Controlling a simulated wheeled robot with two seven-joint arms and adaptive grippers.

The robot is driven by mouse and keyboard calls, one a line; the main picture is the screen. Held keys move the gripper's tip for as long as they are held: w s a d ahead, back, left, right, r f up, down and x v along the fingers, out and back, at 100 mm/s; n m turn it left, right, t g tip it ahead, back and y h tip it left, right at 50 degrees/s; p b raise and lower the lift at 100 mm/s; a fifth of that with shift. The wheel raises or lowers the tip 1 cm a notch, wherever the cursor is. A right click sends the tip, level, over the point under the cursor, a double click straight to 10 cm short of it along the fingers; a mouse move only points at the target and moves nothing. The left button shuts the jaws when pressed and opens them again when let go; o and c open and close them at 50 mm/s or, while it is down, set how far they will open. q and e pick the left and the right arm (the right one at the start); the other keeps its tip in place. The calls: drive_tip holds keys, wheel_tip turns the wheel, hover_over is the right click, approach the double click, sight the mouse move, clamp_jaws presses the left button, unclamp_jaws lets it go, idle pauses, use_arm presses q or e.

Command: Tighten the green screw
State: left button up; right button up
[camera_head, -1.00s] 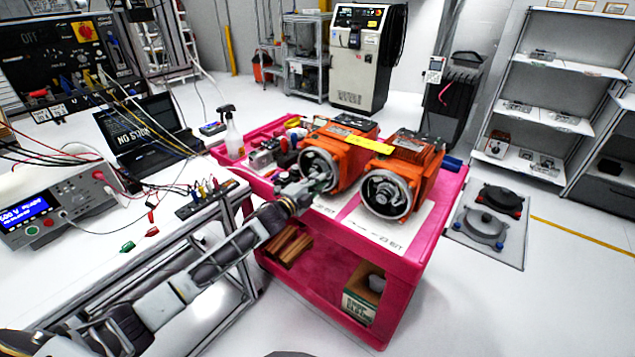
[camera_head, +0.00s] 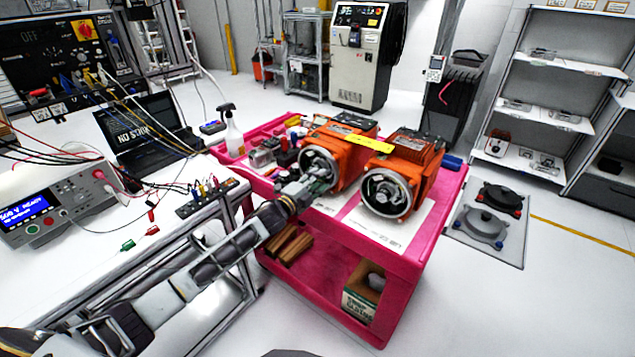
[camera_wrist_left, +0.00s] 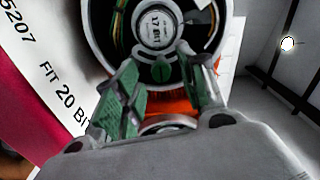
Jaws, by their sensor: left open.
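My left gripper (camera_head: 318,181) is at the open round front of the left orange servo motor (camera_head: 349,150). In the left wrist view its green-padded fingers (camera_wrist_left: 158,62) are open and apart. A small green slotted screw (camera_wrist_left: 161,71) shows between them at the lower rim of the motor's round housing, with no visible contact. A round encoder part marked 17 BIT (camera_wrist_left: 155,28) sits inside that housing. A second orange motor (camera_head: 408,172) stands to the right, its round front open too. In the head view the green screw is hidden or too small to make out. My right gripper is not in view.
Both motors stand on white printed sheets (camera_head: 378,234) on the pink cart (camera_head: 425,240). A spray bottle (camera_head: 233,135) and small items crowd the cart's left end. The workbench (camera_head: 100,235) with laptop (camera_head: 148,130) and meter (camera_head: 62,205) is at left.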

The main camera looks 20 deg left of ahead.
use_arm(q)
drive_tip(key=v, duration=1.2)
idle(1.0)
idle(0.7)
